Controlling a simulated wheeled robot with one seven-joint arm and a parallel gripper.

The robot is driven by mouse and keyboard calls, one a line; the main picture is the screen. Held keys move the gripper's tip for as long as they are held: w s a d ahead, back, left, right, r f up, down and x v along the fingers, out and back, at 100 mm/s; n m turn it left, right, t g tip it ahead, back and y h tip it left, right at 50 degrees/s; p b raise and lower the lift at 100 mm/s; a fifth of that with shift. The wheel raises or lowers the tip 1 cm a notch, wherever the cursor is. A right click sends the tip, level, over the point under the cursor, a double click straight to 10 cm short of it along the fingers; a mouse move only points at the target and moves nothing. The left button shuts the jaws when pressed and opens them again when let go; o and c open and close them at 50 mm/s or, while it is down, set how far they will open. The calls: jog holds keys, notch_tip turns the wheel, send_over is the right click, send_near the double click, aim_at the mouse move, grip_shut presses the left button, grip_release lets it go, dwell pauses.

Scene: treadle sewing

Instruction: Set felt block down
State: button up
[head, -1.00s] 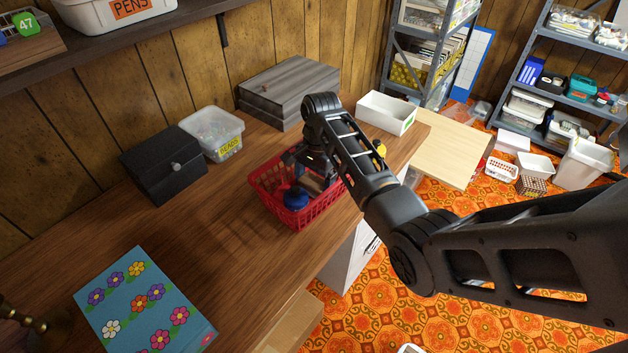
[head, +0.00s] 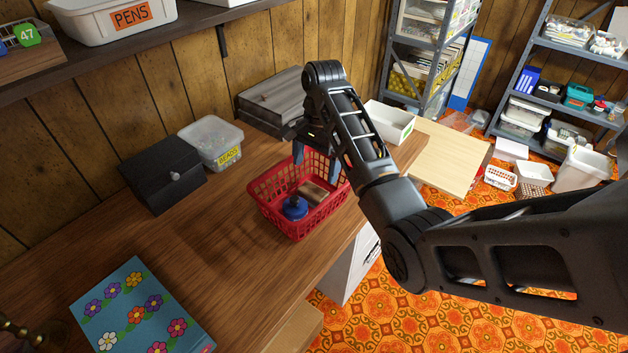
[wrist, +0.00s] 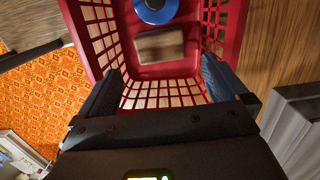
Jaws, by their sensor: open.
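The felt block (head: 313,192), brown with a pale face, lies inside the red basket (head: 337,210). In the wrist view the block (wrist: 160,46) rests on the basket floor, apart from my fingers. A blue round object (head: 294,208) sits beside the block in the basket; it also shows in the wrist view (wrist: 155,10). My gripper (head: 302,155) is above the back part of the basket, open and empty. In the wrist view its spread fingers (wrist: 166,85) frame the basket's near wall, and nothing is between them.
A black box (head: 162,178), a clear lidded tub (head: 211,148), and grey boxes (head: 270,98) stand along the wall. A white bin (head: 388,122) is at the right end. A flowered book (head: 140,310) lies at front left. The desk between is clear.

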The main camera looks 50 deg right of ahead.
jog(key=shift+d+r+p, duration=0.2)
jog(key=shift+r+p, duration=0.9)
jog(key=shift+r, duration=0.6)
